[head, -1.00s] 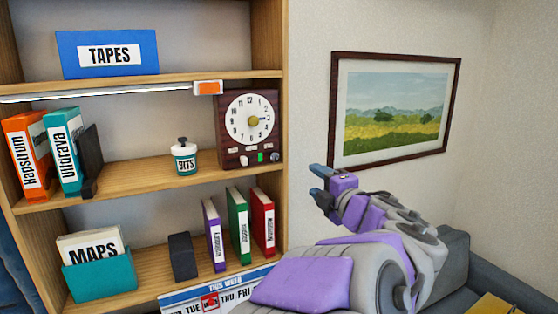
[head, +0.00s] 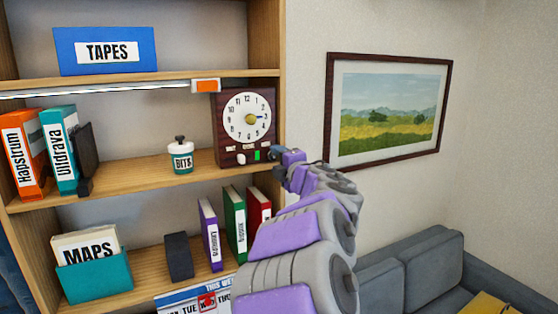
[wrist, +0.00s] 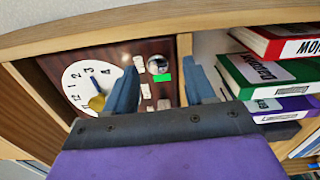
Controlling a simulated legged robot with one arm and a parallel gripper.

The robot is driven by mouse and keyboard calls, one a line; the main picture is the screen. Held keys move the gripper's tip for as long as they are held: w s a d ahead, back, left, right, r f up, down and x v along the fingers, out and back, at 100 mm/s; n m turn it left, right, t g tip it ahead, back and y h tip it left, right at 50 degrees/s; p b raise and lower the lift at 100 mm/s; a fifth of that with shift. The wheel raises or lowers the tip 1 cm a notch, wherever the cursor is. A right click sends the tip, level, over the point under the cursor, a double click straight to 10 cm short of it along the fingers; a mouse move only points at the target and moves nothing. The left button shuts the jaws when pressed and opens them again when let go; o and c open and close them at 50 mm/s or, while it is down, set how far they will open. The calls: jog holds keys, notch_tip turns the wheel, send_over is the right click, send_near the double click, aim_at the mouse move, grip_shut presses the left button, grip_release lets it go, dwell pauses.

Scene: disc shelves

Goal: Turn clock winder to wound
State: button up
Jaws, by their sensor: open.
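The clock (head: 247,117) is a dark wooden box with a white dial, standing at the right end of the middle shelf. A brass piece (head: 250,118) sits at its dial centre. Below the dial are a white control, a green patch (head: 257,155) and small labels, too small to read. A round silvery knob (wrist: 158,64) shows at the clock's lower right corner in the wrist view; my gripper hides it in the head view. I cannot tell which part is the winder. My gripper (head: 284,158) is open and empty, its fingers either side of the knob's line, apparently short of it.
The shelf's right upright (head: 277,45) is close beside my gripper. A white jar marked BITS (head: 181,156) stands left of the clock. Purple, green and red binders (head: 235,222) stand on the shelf below. A framed picture (head: 388,107) hangs on the wall at right.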

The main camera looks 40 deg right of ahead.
jog(key=shift+w+a+r, duration=0.15)
jog(key=shift+w+a, duration=0.25)
jog(key=shift+a, duration=0.15)
jog(key=shift+w+a+r, duration=0.15)
jog(key=shift+w+a, duration=0.25)
jog(key=shift+a, duration=0.1)
jog(key=shift+w+f, duration=0.1)
jog(key=shift+w, duration=0.05)
jog(key=d, duration=0.4)
jog(key=shift+f, duration=0.3)
jog(key=shift+d, duration=0.1)
jog(key=shift+c, duration=0.8)
jog(key=a, duration=0.2)
jog(key=shift+w+a+r, duration=0.15)
jog(key=shift+a+r, duration=0.1)
jog(key=shift+a, duration=0.15)
jog(key=c, duration=0.4)
jog(key=shift+a, duration=0.1)
jog(key=shift+c, duration=1.1)
grip_shut()
jog(key=shift+d, duration=0.35)
jog(key=shift+d+f, duration=0.1)
jog(key=shift+d, duration=0.1)
